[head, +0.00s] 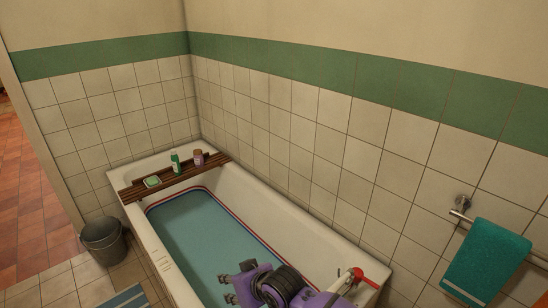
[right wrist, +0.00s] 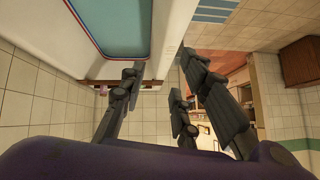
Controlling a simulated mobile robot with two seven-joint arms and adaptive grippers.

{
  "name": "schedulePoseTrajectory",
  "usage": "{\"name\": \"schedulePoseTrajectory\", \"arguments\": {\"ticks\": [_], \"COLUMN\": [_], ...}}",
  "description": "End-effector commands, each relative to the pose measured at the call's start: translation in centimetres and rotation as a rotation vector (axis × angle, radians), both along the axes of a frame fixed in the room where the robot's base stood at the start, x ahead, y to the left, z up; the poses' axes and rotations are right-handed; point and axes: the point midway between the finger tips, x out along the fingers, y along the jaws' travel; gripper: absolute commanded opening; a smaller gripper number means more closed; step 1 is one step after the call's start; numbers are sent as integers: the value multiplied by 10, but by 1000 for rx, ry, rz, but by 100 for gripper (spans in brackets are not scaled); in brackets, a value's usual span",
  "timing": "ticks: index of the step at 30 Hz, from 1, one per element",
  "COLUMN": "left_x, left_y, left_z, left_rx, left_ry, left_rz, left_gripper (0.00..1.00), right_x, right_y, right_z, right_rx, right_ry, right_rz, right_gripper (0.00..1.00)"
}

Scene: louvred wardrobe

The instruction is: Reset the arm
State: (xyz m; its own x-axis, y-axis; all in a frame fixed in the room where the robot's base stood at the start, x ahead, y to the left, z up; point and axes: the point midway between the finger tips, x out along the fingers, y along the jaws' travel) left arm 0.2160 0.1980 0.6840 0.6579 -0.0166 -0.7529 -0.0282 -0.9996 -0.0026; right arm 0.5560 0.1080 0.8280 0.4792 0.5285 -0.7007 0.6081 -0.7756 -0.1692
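My right gripper (head: 231,281) is purple with dark fingers and reaches over the bathtub (head: 152,245) at the bottom of the head view. In the right wrist view the fingers of this gripper (right wrist: 155,95) are spread apart with nothing between them. The tub's white rim shows at the top left there. My left gripper is in neither view.
A red-handled fitting (head: 372,279) is right of my arm. A teal towel (head: 487,262) hangs on the right wall. A grey bin (head: 103,242) stands left.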

Motion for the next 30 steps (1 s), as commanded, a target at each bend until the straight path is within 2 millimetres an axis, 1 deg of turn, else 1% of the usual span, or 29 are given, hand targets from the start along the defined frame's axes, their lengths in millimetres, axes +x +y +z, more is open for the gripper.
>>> {"name": "schedulePoseTrajectory", "arguments": {"ticks": [1, 2, 5, 8, 9, 11, 12, 14, 15, 17, 18, 19, 20, 21, 24, 27, 30], "left_x": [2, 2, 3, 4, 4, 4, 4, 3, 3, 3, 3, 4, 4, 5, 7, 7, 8], "left_y": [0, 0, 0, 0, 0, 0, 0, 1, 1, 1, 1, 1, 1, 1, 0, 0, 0], "left_z": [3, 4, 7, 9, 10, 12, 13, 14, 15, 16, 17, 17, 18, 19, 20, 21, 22], "left_rx": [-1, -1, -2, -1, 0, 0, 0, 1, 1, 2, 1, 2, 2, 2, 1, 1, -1], "left_ry": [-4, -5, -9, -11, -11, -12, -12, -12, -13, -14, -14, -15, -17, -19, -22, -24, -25], "left_rz": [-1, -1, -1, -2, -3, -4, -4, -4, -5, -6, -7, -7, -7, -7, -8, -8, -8], "left_gripper": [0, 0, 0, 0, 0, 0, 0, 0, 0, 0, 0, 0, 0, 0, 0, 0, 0], "right_x": [-9, -11, -25, -45, -56, -75, -90, -115, -135, -167, -190, -206, -222, -243, -287, -315, -328], "right_y": [-11, -17, -50, -92, -110, -139, -158, -188, -208, -236, -252, -263, -272, -282, -297, -302, -304], "right_z": [-2, -1, -3, -10, -15, -22, -28, -38, -46, -59, -68, -75, -81, -90, -107, -116, -121], "right_rx": [41, 61, 96, 94, 86, 65, 46, 13, -12, -49, -74, -90, -106, -122, -152, -166, -173], "right_ry": [-46, -79, -176, -249, -271, -295, -305, -307, -299, -274, -247, -224, -200, -168, -98, -54, -34], "right_rz": [-31, -51, -124, -210, -247, -302, -337, -391, -427, -480, -511, -532, -550, -573, -609, -624, -627], "right_gripper": [29, 29, 29, 29, 29, 29, 29, 29, 29, 29, 29, 29, 29, 29, 29, 29, 29]}}
